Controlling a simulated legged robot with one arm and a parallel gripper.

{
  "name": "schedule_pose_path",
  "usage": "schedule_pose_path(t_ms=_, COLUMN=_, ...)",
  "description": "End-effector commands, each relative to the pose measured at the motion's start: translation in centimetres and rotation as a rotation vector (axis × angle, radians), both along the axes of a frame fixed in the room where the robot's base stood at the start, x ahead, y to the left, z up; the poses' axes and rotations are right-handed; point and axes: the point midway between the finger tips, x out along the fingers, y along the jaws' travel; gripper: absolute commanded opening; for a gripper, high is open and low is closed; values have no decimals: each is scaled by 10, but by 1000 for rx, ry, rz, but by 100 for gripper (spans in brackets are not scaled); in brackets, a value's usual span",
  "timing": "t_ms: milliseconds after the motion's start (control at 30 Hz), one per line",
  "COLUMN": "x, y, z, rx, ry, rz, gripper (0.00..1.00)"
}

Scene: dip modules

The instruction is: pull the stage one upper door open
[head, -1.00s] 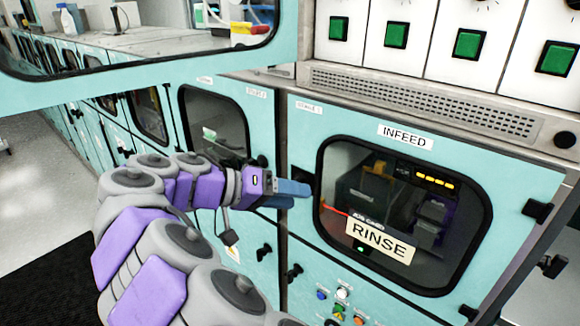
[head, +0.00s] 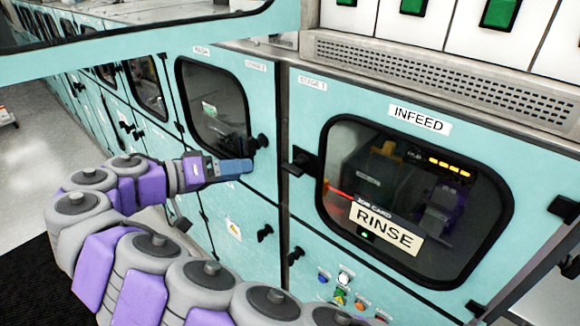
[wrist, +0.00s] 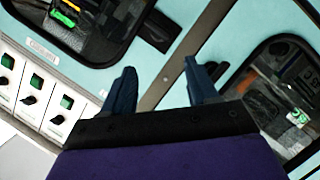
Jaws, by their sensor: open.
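The stage one upper door (head: 308,110) is teal with a dark window, an INFEED label and a RINSE card. It looks shut in its frame. Its black handle (head: 300,162) is at its left edge. My gripper (head: 250,167) is left of that handle, apart from it, in front of the neighbouring stage 2 door (head: 262,100). In the wrist view my gripper (wrist: 160,72) has its two fingers spread with nothing between them. The stage one handle (wrist: 155,32) shows just beyond them, near the seam between the doors.
A black knob (head: 262,140) on the stage 2 door is close to my fingertips. Lower doors with black knobs (head: 265,233) and small coloured buttons (head: 344,278) are below. Open floor (head: 30,190) lies at left.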

Motion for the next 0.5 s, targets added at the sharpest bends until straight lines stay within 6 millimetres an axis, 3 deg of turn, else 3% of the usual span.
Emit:
schedule_pose_path(t_ms=267, x=12, y=-14, z=-8, rx=-8, ry=3, rz=0, gripper=58)
schedule_pose_path(t_ms=500, x=28, y=-38, z=-16, rx=-8, ry=2, rz=0, gripper=58)
